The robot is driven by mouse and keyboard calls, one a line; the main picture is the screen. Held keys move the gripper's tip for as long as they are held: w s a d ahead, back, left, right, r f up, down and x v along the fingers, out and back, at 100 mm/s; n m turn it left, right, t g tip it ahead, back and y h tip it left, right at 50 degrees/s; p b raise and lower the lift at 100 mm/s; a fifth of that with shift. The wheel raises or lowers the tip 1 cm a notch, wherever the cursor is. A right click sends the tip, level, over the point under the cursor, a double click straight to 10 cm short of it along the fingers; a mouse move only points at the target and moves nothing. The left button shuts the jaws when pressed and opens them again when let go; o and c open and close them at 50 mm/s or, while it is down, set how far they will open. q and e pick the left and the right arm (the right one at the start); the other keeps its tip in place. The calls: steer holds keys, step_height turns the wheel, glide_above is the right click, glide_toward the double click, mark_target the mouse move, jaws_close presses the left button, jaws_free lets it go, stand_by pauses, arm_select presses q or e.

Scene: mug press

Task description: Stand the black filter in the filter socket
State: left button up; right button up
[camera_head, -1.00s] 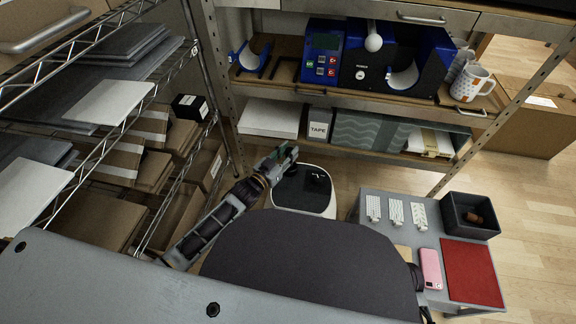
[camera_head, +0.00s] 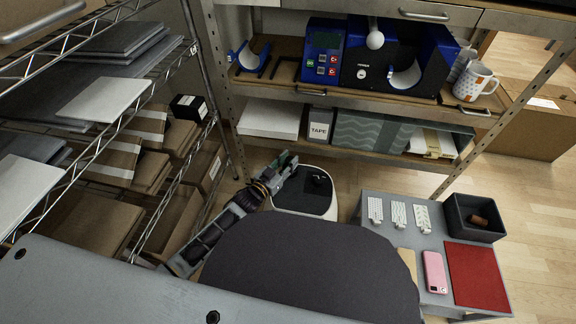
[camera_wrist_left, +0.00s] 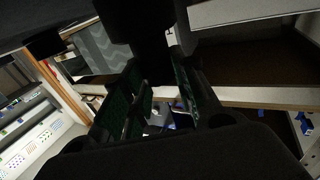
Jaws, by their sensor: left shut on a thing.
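My left gripper (camera_head: 287,161) is low, in front of the shelf unit and below its lower board. In the left wrist view its green-padded fingers (camera_wrist_left: 155,105) are shut on a dark thing that fits the black filter (camera_wrist_left: 140,28). The thing's outline is hard to make out against the dark gripper. I cannot clearly pick out the filter socket. A blue curved holder (camera_head: 240,62) and a small black bracket (camera_head: 281,69) stand on the shelf's upper board, left of the blue control box (camera_head: 322,55). My right gripper is not in view.
The black and blue press (camera_head: 395,60) and a spotted mug (camera_head: 473,82) share the upper board. The lower board holds boxes, one marked TAPE (camera_head: 319,126). A wire rack (camera_head: 165,100) stands left. A grey table (camera_head: 400,237) with a dark bin (camera_head: 474,217) stands right.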

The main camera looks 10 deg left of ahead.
arm_select(q)
steer(key=shift+f, duration=0.65)
steer(key=shift+f+b, duration=0.3)
steer(key=o, duration=1)
steer(key=shift+r, duration=0.1)
